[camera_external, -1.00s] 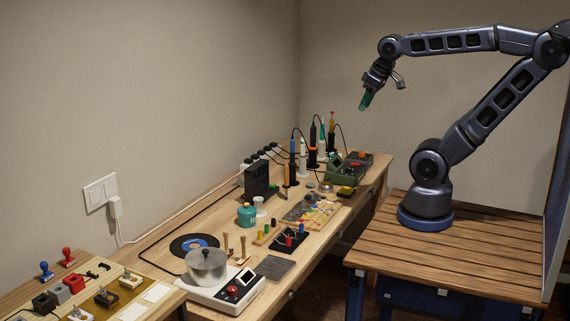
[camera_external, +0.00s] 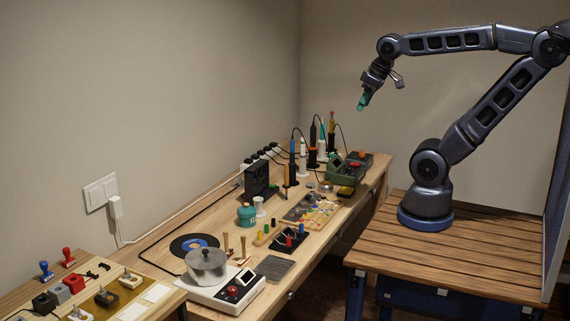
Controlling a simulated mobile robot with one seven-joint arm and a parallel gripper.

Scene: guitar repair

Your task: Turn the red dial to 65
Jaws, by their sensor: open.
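A red dial (camera_external: 232,291) sits on the front of a white device (camera_external: 216,299) with a small dark display (camera_external: 246,276), at the near end of the long workbench. The number it points to is too small to read. A metal pot (camera_external: 207,267) stands on the same device, behind the dial. Other reddish knobs show on a green device (camera_external: 344,170) and a dark device (camera_external: 362,155) at the far end. My gripper (camera_external: 362,106) is open and empty, pointing down, high above the far end of the bench and well away from the white device.
Soldering irons (camera_external: 313,135) stand upright in holders at the back, with cables. A dark box (camera_external: 257,178), a teal jar (camera_external: 246,214), a black disc (camera_external: 194,245) and a circuit board (camera_external: 311,211) crowd the bench. A wooden side table (camera_external: 460,255) carries my base. The air above the bench is clear.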

